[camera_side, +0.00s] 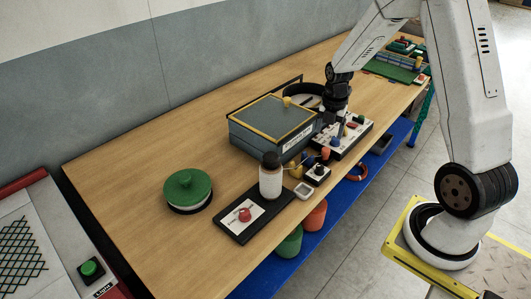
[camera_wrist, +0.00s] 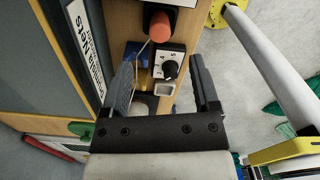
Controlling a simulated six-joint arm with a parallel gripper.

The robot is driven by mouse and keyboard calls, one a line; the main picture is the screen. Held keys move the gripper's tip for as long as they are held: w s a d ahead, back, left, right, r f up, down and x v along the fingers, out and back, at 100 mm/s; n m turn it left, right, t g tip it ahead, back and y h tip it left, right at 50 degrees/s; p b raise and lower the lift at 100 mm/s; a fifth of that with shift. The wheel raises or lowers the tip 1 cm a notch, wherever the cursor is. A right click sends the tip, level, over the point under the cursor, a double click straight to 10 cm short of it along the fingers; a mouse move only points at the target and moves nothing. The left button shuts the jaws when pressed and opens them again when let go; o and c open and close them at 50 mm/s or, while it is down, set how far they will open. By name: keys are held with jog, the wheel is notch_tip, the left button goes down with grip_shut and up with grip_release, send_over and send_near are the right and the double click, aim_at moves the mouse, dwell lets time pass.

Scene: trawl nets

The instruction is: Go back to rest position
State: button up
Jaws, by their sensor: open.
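My gripper (camera_wrist: 163,85) is open in the wrist view, with its two dark fingers apart and nothing held between them. In the side view my gripper (camera_side: 337,128) points down near the right end of the blue-grey box, over the white panel with coloured parts. A small white unit with a black knob (camera_wrist: 169,66) and an orange-red cylinder (camera_wrist: 160,24) show beyond the fingers in the wrist view. The knob unit also shows in the side view (camera_side: 316,174), in front of the box.
The table's left part is clear.

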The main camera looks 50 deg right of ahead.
jog(key=shift+a, duration=0.15)
jog(key=shift+a+r+m, duration=0.2)
jog(key=shift+a+m, duration=0.3)
jog(key=s+a+r+m+t, duration=0.1)
jog(key=s+a+m, duration=0.3)
jog(key=a+m, duration=0.5)
jog(key=s+a+r+m+t, duration=0.1)
jog(key=s+a+r+m, duration=0.2)
jog(key=a+m, duration=0.6)
jog(key=shift+s+a+r+m+t, duration=0.3)
jog(key=shift+s+m, duration=0.15)
jog(key=shift+m, duration=0.55)
dwell(0.4)
